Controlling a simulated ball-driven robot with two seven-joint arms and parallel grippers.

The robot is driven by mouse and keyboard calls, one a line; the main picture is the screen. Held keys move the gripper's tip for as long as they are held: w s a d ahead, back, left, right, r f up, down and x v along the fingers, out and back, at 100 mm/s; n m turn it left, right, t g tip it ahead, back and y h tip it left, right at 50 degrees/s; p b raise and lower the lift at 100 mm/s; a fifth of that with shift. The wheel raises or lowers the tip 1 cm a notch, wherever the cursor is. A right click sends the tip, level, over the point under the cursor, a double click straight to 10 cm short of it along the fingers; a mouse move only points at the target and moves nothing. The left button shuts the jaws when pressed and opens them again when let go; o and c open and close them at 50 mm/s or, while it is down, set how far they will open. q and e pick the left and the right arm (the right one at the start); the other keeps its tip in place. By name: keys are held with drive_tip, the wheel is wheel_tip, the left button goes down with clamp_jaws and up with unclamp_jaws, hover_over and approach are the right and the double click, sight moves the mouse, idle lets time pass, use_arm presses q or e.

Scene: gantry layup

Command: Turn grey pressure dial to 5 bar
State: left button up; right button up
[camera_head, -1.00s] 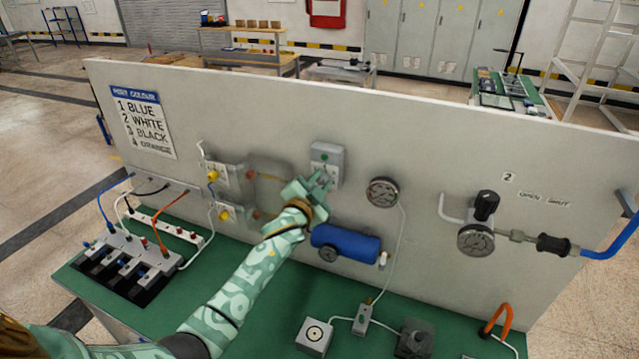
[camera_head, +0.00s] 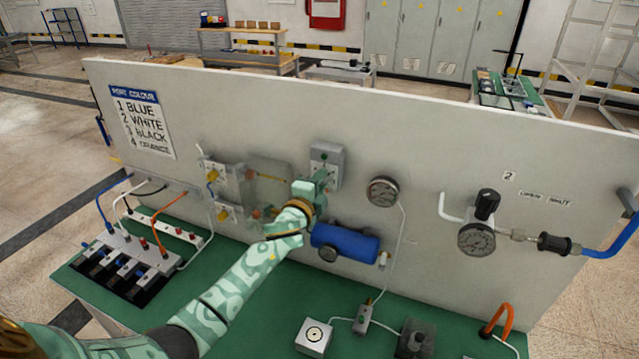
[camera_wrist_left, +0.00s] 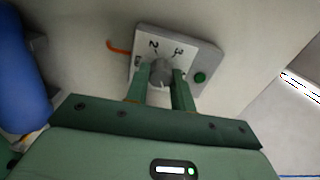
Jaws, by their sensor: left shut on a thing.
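The grey dial (camera_wrist_left: 160,72) is a round knob on a light grey plate (camera_wrist_left: 208,62) with the numbers 2 and 3 showing and a green button beside them. In the head view the same plate (camera_head: 327,155) is on the upright board, with its knob hidden behind my gripper. My left gripper (camera_head: 322,182) reaches the plate from below. In the left wrist view its two green fingers (camera_wrist_left: 161,86) are shut on the knob, one on each side. The other scale marks and the pointer's setting cannot be read. My right gripper is not in view.
A blue cylinder (camera_head: 345,243) sits just below the gripper. A round gauge (camera_head: 382,191) is to the right of the plate, and another gauge (camera_head: 476,239) with a black knob is further right.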

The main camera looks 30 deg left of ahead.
use_arm(q)
drive_tip(key=shift+f+m, duration=0.1)
drive_tip(key=shift+m, duration=0.2)
drive_tip(key=o, duration=1)
drive_tip(key=s+d, duration=0.1)
drive_tip(key=s, duration=1.5)
drive_tip(key=shift+s+b, duration=0.2)
drive_tip(key=shift+b, duration=0.25)
